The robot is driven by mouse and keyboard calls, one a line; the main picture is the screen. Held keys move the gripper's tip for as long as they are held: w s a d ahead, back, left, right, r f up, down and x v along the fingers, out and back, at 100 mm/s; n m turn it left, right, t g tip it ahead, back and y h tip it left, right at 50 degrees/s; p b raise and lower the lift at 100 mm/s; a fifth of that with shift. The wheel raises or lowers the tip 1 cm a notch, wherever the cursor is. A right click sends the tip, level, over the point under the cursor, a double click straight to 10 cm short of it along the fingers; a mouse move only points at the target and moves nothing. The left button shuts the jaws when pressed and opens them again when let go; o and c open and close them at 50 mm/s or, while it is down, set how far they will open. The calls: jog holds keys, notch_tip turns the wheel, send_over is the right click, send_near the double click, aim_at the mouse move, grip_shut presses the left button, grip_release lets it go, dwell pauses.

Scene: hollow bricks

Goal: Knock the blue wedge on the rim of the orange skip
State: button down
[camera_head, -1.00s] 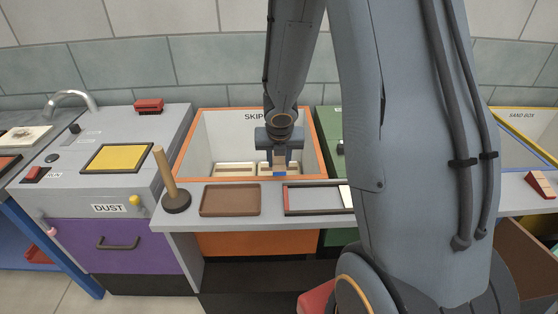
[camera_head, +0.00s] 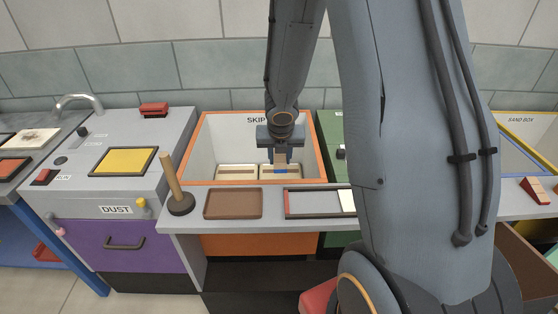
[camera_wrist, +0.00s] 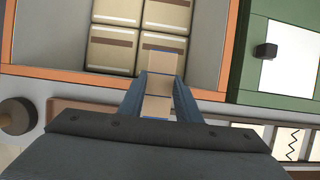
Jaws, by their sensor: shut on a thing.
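My gripper (camera_head: 281,158) points down inside the mouth of the orange skip (camera_head: 255,183), near its front rim. It is shut on a small tan piece with blue edges (camera_wrist: 159,83), which I take for the blue wedge. A blue strip of the wedge (camera_head: 281,171) shows below the fingers in the head view. In the wrist view, the wedge sits between the two blue-grey fingers (camera_wrist: 160,100), and its far end overlaps the skip's interior. I cannot tell whether it touches the rim (camera_wrist: 80,75).
Several pale blocks (camera_wrist: 110,50) lie inside the skip. On the ledge in front stand a plunger-like tool (camera_head: 178,190), a brown tray (camera_head: 233,203) and a framed tray (camera_head: 315,203). A green unit (camera_head: 333,130) adjoins the skip on the right.

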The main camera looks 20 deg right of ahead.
notch_tip(320, 180, down, 6)
jog(key=b, duration=0.6)
jog(key=shift+f+b, duration=0.1)
jog(key=shift+b, duration=0.2)
notch_tip(320, 180, up, 7)
jog(key=p, duration=0.8)
jog(key=shift+p, duration=0.35)
notch_tip(320, 180, down, 7)
jog(key=b, duration=0.8)
jog(key=shift+r, duration=0.2)
notch_tip(320, 180, up, 7)
jog(key=p, duration=0.8)
jog(key=shift+f, duration=0.1)
